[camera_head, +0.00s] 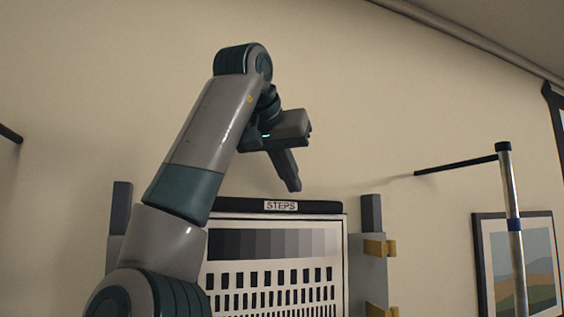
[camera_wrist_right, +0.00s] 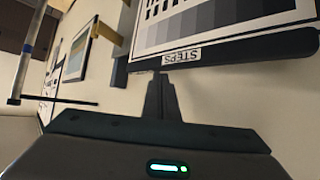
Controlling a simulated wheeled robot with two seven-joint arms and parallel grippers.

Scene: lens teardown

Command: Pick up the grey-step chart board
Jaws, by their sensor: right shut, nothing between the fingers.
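The grey-step chart board (camera_head: 275,262) stands upright against the wall, with a dark top edge, a "STEPS" label, a row of grey patches and rows of black bars. My arm hides its left part in the head view. Its top edge also shows in the right wrist view (camera_wrist_right: 222,50), upside down. My right gripper (camera_head: 293,187) is shut and empty, its fingers pointing down just above the board's top edge near the label. In the right wrist view the closed fingers (camera_wrist_right: 160,80) end close to the label. My left gripper is not in view.
Grey posts flank the board; the right post (camera_head: 371,214) has yellow clips (camera_head: 380,248). A metal pole (camera_head: 514,225) with a dark horizontal bar (camera_head: 455,165) stands further right, before a framed landscape picture (camera_head: 537,255). The wall above the board is clear.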

